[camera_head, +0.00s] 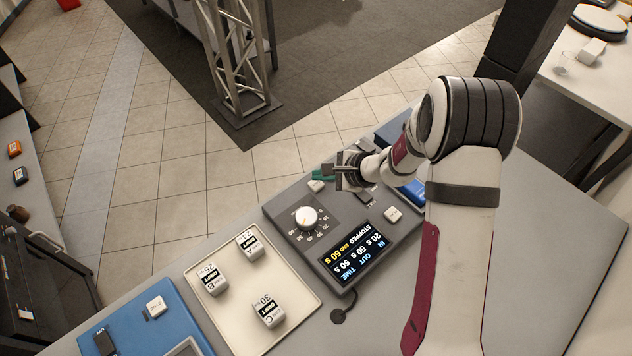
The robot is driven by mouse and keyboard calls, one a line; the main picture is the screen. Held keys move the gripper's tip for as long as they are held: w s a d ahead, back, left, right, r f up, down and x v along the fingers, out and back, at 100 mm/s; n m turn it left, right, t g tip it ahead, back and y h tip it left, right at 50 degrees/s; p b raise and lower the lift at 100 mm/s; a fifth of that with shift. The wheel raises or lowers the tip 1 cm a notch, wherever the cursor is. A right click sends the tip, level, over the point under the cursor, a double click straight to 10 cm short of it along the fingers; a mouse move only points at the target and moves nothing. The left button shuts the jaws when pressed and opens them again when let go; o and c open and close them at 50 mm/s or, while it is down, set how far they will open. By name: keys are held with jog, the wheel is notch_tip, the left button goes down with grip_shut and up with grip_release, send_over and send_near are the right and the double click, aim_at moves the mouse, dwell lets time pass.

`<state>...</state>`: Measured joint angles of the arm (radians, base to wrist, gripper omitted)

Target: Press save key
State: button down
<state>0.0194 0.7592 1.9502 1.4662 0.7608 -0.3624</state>
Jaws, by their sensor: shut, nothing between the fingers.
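A grey console (335,213) carries a white dial, a dark screen (357,252) and small white keys. One white key (316,186) sits at its far left edge and another (393,214) sits right of the screen. I cannot read the label on either, so I cannot tell which is the save key. The upside-down screen text includes IN, OUT, TIME and STOPPED. My gripper (338,176) is shut and empty over the console's far edge, just right of the far-left key. Whether it touches anything is unclear; it hides part of that edge.
A cream tray (232,316) with three labelled white blocks stands left of the console. A blue panel (128,331) with a white key (156,306) lies farther left. Another blue device (412,190) is partly hidden behind my arm. The table's right side is clear.

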aim_at(320, 185)
jog(key=shift+f, duration=0.1)
dwell(0.7)
jog(key=shift+f, duration=0.3)
jog(key=shift+f, duration=0.4)
dwell(0.6)
jog(key=shift+r, duration=0.85)
jog(key=shift+r, duration=2.5)
